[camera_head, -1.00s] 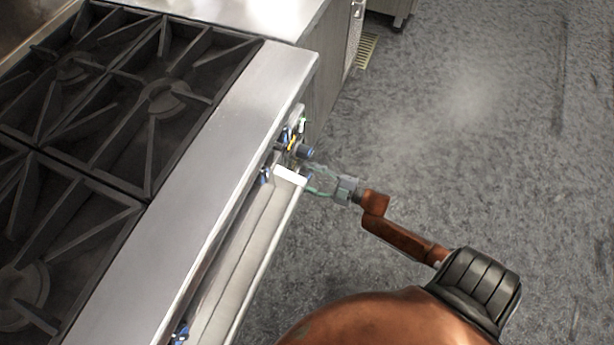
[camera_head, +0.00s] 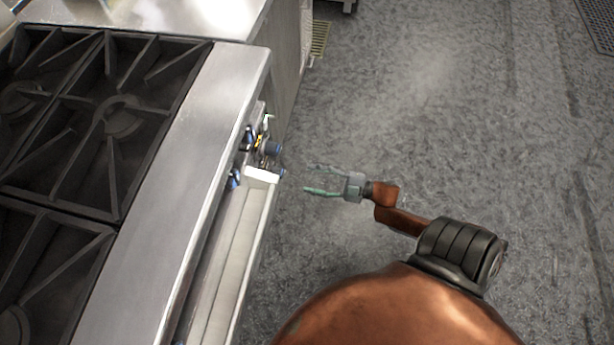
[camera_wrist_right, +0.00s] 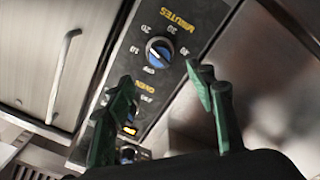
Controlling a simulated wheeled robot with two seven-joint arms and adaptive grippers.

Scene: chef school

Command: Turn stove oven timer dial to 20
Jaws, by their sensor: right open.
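The timer dial (camera_wrist_right: 159,51) is a round knob with a blue face and white mark on the black panel, under yellow MINUTES lettering in the right wrist view. Numbers from 10 to 40 and OFF ring it; I cannot tell exactly where its mark points. My right gripper (camera_head: 308,179) has green fingers, open and empty, apart from the stove front. In the wrist view the spread fingertips (camera_wrist_right: 163,78) lie below the dial, not touching it. Several dark and blue knobs (camera_head: 272,149) show in the head view; which is the timer is unclear. My left gripper is out of view.
The stove's steel front ledge (camera_head: 185,160) and black burner grates (camera_head: 120,115) fill the left. A second knob (camera_wrist_right: 127,154) and a lit orange lamp (camera_wrist_right: 129,131) sit lower on the panel. Open grey floor (camera_head: 430,110) lies to the right.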

